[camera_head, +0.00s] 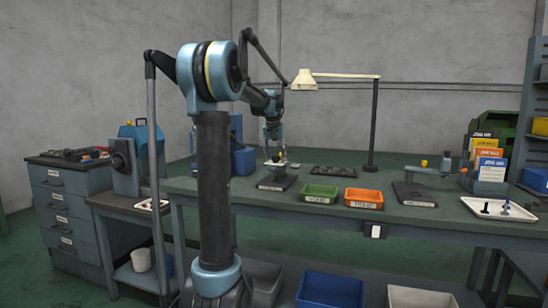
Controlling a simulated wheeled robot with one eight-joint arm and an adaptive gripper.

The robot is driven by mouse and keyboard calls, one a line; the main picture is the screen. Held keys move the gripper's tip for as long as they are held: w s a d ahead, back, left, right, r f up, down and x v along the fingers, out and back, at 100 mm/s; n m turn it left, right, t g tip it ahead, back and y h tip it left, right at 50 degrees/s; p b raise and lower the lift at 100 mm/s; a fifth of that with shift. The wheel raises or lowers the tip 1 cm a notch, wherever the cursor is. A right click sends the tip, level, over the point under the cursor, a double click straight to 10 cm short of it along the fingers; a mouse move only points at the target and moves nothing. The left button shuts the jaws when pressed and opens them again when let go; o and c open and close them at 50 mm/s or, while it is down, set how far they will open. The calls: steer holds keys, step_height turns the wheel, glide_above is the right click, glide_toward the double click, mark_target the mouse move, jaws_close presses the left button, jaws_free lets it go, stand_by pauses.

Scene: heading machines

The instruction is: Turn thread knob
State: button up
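My arm rises from the front and reaches over the green-topped bench (330,212). My gripper (273,152) points down just above a small dark fixture (276,183) with a pale top part. The fingers are too small and dark to tell whether they are open or shut, or whether they touch the fixture. I cannot tell for sure which part is the thread knob. A small yellow knob (424,163) stands on a grey bench device (413,194) to the right, apart from my gripper.
A green tray (319,195) and an orange tray (364,198) sit right of the fixture. Behind are a dark mat (335,170) and a cream lamp (304,80). A white tray (500,210) holds dark parts at right. A grey machine (124,168) stands at left.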

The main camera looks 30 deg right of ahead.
steer(key=c, duration=0.9)
steer(key=shift+n, duration=0.6)
steer(key=o, duration=1)
steer(key=shift+o, duration=0.2)
